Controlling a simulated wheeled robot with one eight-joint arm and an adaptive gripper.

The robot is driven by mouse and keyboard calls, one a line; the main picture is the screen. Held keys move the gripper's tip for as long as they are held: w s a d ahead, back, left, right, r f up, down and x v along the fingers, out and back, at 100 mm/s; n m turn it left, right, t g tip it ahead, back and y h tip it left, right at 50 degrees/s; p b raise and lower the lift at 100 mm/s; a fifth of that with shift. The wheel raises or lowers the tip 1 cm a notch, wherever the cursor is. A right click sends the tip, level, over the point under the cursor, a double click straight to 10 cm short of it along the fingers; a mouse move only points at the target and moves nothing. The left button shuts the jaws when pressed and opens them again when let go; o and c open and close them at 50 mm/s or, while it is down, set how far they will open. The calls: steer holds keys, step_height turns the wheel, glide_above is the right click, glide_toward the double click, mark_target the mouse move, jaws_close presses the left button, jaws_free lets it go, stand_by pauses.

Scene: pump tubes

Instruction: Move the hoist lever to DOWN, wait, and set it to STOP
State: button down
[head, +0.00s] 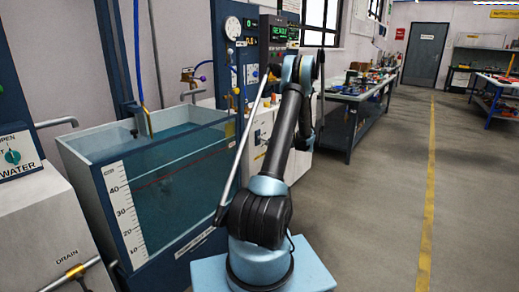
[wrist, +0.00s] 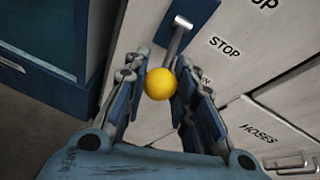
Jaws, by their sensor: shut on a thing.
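The hoist lever has a yellow ball knob (wrist: 160,84) on a short metal shaft (wrist: 177,42) that comes from a blue plate. My gripper (wrist: 158,92) has its fingers on both sides of the knob and is shut on it. The STOP label (wrist: 225,47) is clear to the right of the shaft. A lower label ending in "WN" (wrist: 206,79) is partly hidden by the right finger; the knob appears nearer to it than to STOP. In the head view my gripper (head: 270,76) is at the far panel, and I cannot make out the lever there.
A water-filled tank (head: 110,185) with a level scale stands left of my arm, with a hoist fitting (head: 143,123) hanging over its rim. A control box (head: 15,155) is at the far left. A workbench (head: 350,115) stands behind on the right. The floor (head: 385,200) at right is clear.

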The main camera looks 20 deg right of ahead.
steer(key=shift+r, duration=0.55)
steer(key=c, duration=1.3)
jaws_free()
steer(key=shift+s+d+r, duration=0.1)
steer(key=v, duration=1.1)
steer(key=shift+s+d, duration=0.25)
steer(key=shift+s, duration=0.05)
